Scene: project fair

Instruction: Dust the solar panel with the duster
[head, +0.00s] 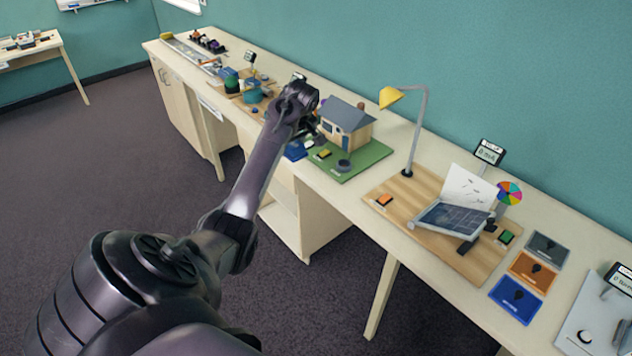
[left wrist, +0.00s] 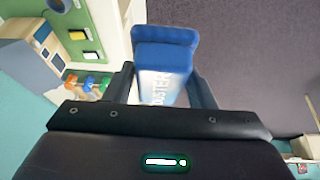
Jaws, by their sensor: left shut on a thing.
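The solar panel (head: 452,219) is a dark tilted panel on a wooden board (head: 404,195), right of centre in the head view. A white sheet with dark marks stands behind it. My left gripper (head: 306,128) is over the table beside the model house, well to the left of the panel. In the left wrist view, the left gripper (left wrist: 161,88) is shut on the duster (left wrist: 165,48), which has a blue end and a white body with lettering. In the head view, a blue part below the gripper appears to be the duster. My right gripper is not in view.
A model house (head: 346,126) on a green board (head: 362,162) stands right beside the gripper. A yellow-shaded lamp (head: 413,130) rises between house and panel. A colour wheel (head: 509,192) and a sign (head: 488,152) stand behind the panel. Coloured mats (head: 516,299) lie to its right.

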